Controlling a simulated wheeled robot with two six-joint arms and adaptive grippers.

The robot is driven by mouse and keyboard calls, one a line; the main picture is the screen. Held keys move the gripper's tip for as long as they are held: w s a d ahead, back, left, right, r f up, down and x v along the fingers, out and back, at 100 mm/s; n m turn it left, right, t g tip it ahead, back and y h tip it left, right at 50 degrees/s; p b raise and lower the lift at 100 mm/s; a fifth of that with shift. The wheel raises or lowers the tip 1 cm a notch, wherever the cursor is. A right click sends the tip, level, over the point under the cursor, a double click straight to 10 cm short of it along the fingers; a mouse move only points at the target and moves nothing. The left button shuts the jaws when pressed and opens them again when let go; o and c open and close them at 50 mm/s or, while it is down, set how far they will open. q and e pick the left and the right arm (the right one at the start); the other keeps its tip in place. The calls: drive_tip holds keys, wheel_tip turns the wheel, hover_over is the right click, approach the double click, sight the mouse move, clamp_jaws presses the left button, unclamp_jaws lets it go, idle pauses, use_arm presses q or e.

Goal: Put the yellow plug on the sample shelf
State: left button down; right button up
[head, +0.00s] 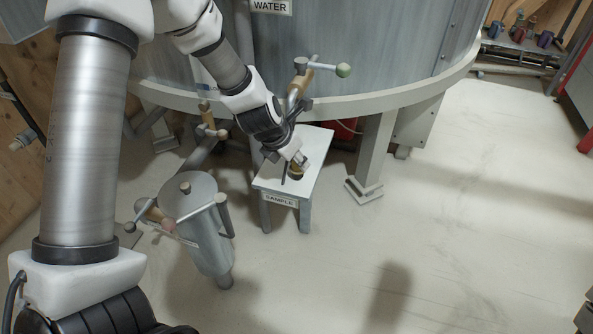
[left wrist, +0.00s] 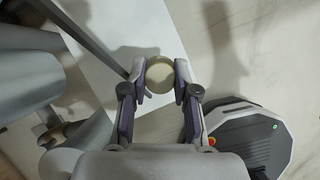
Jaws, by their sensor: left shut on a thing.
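My left gripper (head: 298,165) is shut on the yellow plug (head: 296,173), just above the front part of the sample shelf. In the left wrist view the plug (left wrist: 160,74) is a round, dull yellowish end between the two fingertips of my left gripper (left wrist: 160,80). The sample shelf (head: 314,150) is a small white-topped stand with a SAMPLE label on its front. Its top (left wrist: 98,60) shows as a white area in the left wrist view. I cannot tell whether the plug touches it. My right gripper is not in view.
A large grey tank (head: 390,60) with a WATER label stands behind the shelf, its rim and leg (head: 374,150) close by. A valve handle (head: 325,67) with a green knob sticks out above. A grey cylinder (head: 205,225) with handles stands front left.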

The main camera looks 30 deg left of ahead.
use_arm(q)
drive_tip(key=shift+f, duration=0.5)
drive_tip(key=c, duration=0.9)
unclamp_jaws()
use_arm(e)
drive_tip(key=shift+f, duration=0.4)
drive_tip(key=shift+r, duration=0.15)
